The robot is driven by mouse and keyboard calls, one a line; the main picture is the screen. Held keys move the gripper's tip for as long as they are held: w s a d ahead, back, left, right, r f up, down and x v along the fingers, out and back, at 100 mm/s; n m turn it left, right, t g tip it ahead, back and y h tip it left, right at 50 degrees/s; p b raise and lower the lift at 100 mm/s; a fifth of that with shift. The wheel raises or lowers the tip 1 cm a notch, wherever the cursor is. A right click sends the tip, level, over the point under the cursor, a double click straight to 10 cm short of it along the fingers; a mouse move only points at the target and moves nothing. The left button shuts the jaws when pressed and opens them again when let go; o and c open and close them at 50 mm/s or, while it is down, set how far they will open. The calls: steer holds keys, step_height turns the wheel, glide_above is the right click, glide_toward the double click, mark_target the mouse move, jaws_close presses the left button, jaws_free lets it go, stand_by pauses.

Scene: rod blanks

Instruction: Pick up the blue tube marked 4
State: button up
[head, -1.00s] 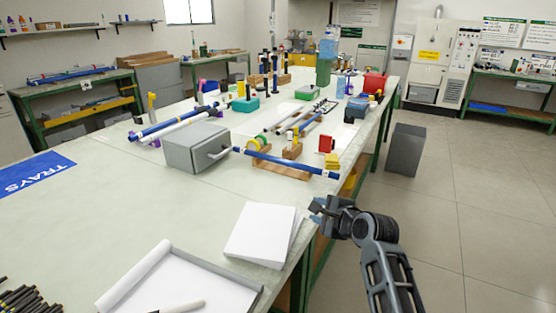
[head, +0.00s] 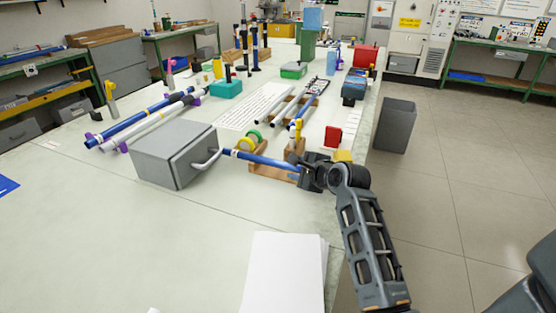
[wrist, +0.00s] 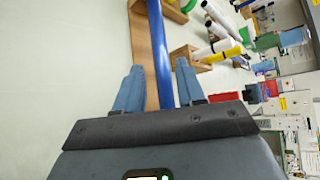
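A blue tube (head: 258,159) lies across a wooden rest (head: 272,173), its left end by the grey box's handle. Any number on it is too small to read. My gripper (head: 300,168) is at the tube's right end and hides it in the head view. In the wrist view my gripper (wrist: 157,75) is open, with the blue tube (wrist: 160,50) running between its two fingers and gaps on both sides. Other blue tubes lie on the left rack (head: 140,118) and on the rest farther back (head: 308,110); their marks are not readable.
A grey box (head: 165,155) stands just left of the tube. A yellow-green roll (head: 247,141), a wooden block (head: 295,150), a red block (head: 333,136) and a yellow block (head: 343,156) are close by. White paper (head: 283,275) lies at the front.

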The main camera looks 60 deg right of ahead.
mark_target(285, 166)
steer(key=shift+x, duration=3.6)
steer(key=shift+s+f, duration=0.15)
steer(key=shift+c, duration=0.4)
jaws_close()
